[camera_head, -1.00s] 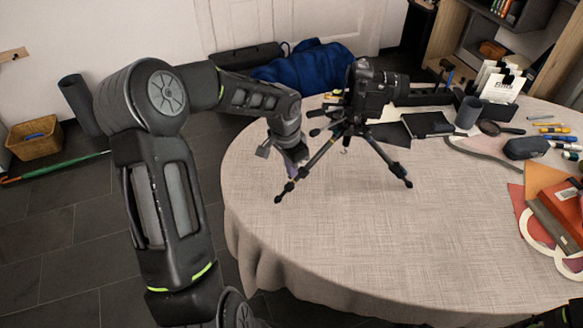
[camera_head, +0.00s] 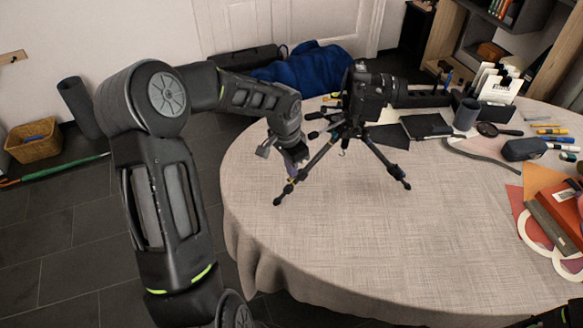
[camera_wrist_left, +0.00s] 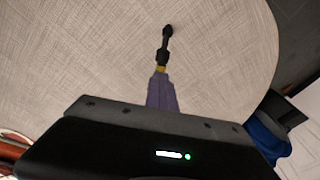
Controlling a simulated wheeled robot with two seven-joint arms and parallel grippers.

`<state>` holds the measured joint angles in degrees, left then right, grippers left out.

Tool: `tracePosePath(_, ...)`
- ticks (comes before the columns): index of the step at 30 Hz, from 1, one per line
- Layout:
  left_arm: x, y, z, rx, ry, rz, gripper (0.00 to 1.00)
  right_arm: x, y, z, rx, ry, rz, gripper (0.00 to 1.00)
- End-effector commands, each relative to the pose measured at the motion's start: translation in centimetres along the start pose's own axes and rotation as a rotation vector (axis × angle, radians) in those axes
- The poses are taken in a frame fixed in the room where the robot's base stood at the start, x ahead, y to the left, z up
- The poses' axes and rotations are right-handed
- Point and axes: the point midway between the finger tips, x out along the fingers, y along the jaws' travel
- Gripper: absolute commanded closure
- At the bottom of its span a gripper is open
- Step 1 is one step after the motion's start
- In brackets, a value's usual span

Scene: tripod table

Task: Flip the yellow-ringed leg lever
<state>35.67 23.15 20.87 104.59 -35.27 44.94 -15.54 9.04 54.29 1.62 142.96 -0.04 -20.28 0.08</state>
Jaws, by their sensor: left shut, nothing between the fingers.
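A black camera (camera_head: 368,92) stands on a small black tripod (camera_head: 345,130) with spread legs on the round table. The near-left leg (camera_head: 283,193) runs down toward the table's left edge. In the left wrist view this leg (camera_wrist_left: 166,38) shows a yellow ring (camera_wrist_left: 161,69) just beyond my purple fingertips. My left gripper (camera_head: 292,171) is shut and empty, close against or beside this leg; I cannot tell whether it touches. The fingers (camera_wrist_left: 162,88) hide the leg's upper part and the lever in the wrist view.
The cloth-covered table (camera_head: 400,240) is clear in front of the tripod. To its right are a dark notebook (camera_head: 427,125), a grey cup (camera_head: 467,113), a dark case (camera_head: 525,149) and coloured papers (camera_head: 545,180). A blue bag (camera_head: 310,65) lies behind the table.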

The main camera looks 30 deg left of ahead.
Motion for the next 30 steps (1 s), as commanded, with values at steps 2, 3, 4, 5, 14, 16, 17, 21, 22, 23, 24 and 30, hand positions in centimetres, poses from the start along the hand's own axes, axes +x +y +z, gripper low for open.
tracePosePath(2,-0.1,0.0,-0.1,0.000,0.000,0.000,1.00,-0.1,0.0,0.0,0.000,0.000,0.000,0.64)
tracePosePath(3,-0.2,0.0,-0.2,0.000,0.000,0.000,1.00,-0.1,-0.1,0.0,0.000,0.000,0.000,0.64)
tracePosePath(4,-0.2,0.0,-0.2,0.000,0.000,0.000,1.00,-0.1,-0.1,0.0,0.000,0.000,0.000,0.64)
tracePosePath(5,-0.3,0.0,-0.3,0.000,0.000,0.000,1.00,-0.2,-0.1,0.0,0.000,0.000,0.000,0.64)
tracePosePath(14,-0.7,0.0,-0.7,0.001,-0.001,0.000,1.00,-0.3,-0.1,0.0,0.000,0.000,0.000,0.64)
tracePosePath(16,-0.7,0.0,-0.7,0.000,0.000,0.000,1.00,-0.3,-0.1,0.0,0.000,0.000,0.000,0.64)
tracePosePath(17,-0.7,0.0,-0.7,0.000,0.000,0.000,1.00,-0.3,-0.1,0.0,0.000,0.000,0.000,0.64)
tracePosePath(21,-0.7,0.0,-0.7,0.000,0.000,0.000,1.00,-0.3,-0.1,0.0,0.000,0.000,0.000,0.64)
tracePosePath(22,-0.7,0.0,-0.7,0.000,0.000,0.000,1.00,-0.3,-0.1,0.0,0.000,0.000,0.000,0.64)
tracePosePath(23,-0.7,0.0,-0.7,0.000,0.000,0.000,1.00,-0.3,-0.1,0.0,0.000,0.000,0.000,0.64)
tracePosePath(24,-0.7,0.0,-0.7,0.000,0.000,0.000,1.00,-0.3,-0.1,0.0,0.000,0.000,0.000,0.64)
tracePosePath(30,-0.9,0.0,-1.1,0.001,0.000,0.000,1.00,-0.4,-0.2,0.0,0.000,0.000,0.000,0.64)
